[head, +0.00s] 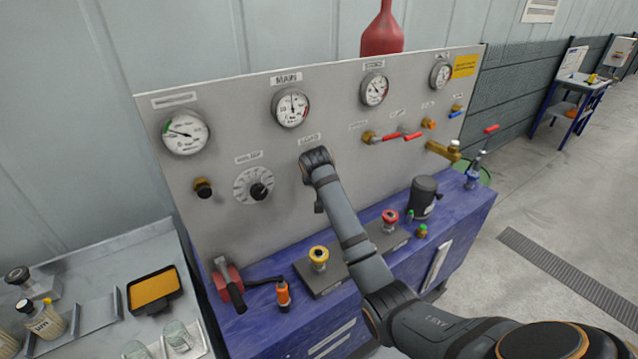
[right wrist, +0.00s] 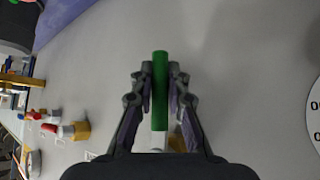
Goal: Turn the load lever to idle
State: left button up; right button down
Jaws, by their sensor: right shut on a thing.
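The load lever has a green handle (right wrist: 160,90) and a pale stem, seen in the right wrist view. My right gripper (right wrist: 160,80) is shut on this green handle, one finger on each side. In the head view my right arm reaches to the grey panel just below the LOAD label (head: 309,138). There my right wrist (head: 317,160) hides the lever and the fingers. The lever's position marks cannot be read. My left gripper is in neither view.
The grey panel (head: 225,110) carries gauges, a rotary dial (head: 254,186), a black knob (head: 203,187) and red valve handles (head: 402,137).

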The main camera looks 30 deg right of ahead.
jog(key=c, duration=1.3)
grip_release()
jog(key=v, duration=1.2)
jog(key=shift+a+f, duration=0.1)
